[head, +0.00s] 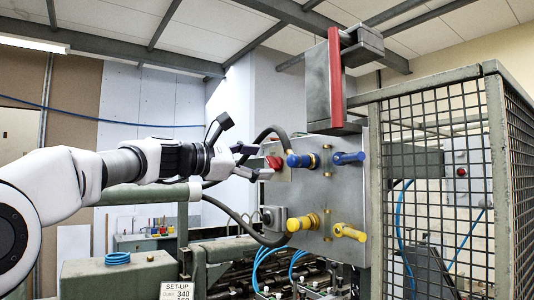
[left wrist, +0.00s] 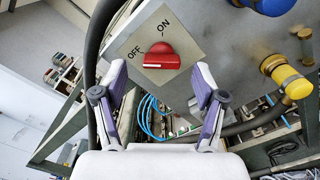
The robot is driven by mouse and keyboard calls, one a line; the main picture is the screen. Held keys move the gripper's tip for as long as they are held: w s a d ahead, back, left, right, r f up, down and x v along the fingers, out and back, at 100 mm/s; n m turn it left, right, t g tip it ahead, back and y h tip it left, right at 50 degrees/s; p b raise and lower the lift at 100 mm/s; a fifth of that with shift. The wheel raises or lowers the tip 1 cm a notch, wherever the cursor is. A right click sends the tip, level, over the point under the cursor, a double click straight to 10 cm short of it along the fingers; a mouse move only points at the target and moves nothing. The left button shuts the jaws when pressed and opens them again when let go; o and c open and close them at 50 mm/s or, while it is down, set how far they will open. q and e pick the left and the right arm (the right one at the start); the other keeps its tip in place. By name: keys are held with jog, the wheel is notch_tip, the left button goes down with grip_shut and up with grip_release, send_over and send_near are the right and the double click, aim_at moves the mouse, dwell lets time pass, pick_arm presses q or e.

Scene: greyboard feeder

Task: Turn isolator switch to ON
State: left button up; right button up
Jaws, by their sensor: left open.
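The isolator switch is a red knob (left wrist: 161,58) on a pale square plate marked OFF at left and ON at upper right in the left wrist view. Its bar lies roughly level there, with the left end near OFF and no end at ON. In the head view the red knob (head: 274,162) is partly hidden behind my fingers. My left gripper (head: 259,161) is open in front of the panel. In the left wrist view its purple-sided fingers (left wrist: 161,88) stand apart either side of and below the knob. Contact with it is not visible. My right gripper is not in view.
The grey panel (head: 318,223) also carries blue valve handles (head: 349,158) and yellow ones (head: 350,233) right of the switch. A dark hose (head: 235,220) loops close by the gripper. A mesh guard (head: 420,180) stands at right. Blue hoses and machinery lie below.

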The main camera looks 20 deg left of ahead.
aim_at(274, 164)
pick_arm(q)
jog(key=x, duration=0.2)
jog(key=shift+w+d+r+p, duration=0.1)
jog(key=shift+w+d+p, duration=0.1)
jog(key=shift+d+p, duration=0.15)
jog(key=shift+d, duration=0.15)
jog(key=shift+s+a, duration=0.2)
jog(key=shift+a, duration=0.15)
jog(key=c, duration=1.1)
jog(key=shift+c, duration=0.2)
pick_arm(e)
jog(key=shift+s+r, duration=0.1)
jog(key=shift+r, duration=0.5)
